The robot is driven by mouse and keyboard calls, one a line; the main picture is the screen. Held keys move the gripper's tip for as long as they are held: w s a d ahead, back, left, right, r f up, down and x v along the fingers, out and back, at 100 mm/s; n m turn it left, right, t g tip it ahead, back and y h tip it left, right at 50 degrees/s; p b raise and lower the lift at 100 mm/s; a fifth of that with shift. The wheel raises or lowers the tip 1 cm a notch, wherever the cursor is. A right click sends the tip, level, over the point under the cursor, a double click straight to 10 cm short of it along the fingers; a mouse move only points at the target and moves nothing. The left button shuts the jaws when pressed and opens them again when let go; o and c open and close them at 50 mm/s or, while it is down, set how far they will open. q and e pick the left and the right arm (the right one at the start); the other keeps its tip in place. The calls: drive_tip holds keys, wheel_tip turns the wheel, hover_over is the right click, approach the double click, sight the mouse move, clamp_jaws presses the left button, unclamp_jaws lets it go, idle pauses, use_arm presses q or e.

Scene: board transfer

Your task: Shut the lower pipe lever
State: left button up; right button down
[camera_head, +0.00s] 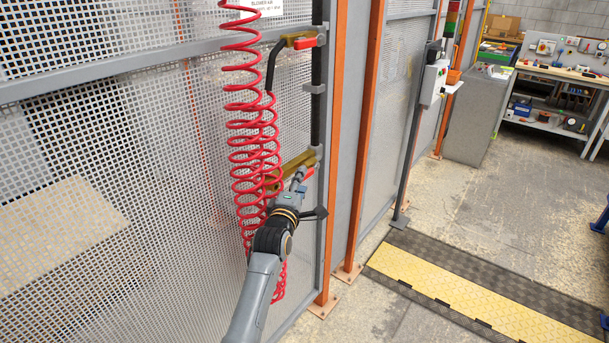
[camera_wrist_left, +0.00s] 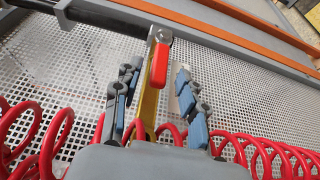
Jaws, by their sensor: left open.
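The lower pipe lever (camera_head: 309,173) has a red handle and sits on a brass fitting (camera_head: 297,162) branching off the dark vertical pipe (camera_head: 318,110). My left gripper (camera_head: 301,179) is at this lower lever and partly hides it in the head view. In the left wrist view, the red lever (camera_wrist_left: 159,66) lies along the brass fitting (camera_wrist_left: 149,103), between the two spread, blue-padded fingers of my left gripper (camera_wrist_left: 156,78). The fingers stand apart on either side, with visible gaps to the lever. My right gripper is in neither view.
A second red lever (camera_head: 306,43) sits higher on the same pipe. Coiled red hoses (camera_head: 245,150) hang beside my left arm, in front of a perforated metal panel (camera_head: 150,140). An orange post (camera_head: 349,150) stands to the right. The floor (camera_head: 480,210) there is mostly open.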

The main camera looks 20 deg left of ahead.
use_arm(q)
drive_tip(key=shift+w+a, duration=0.1)
drive_tip(key=shift+w, duration=1.85)
clamp_jaws()
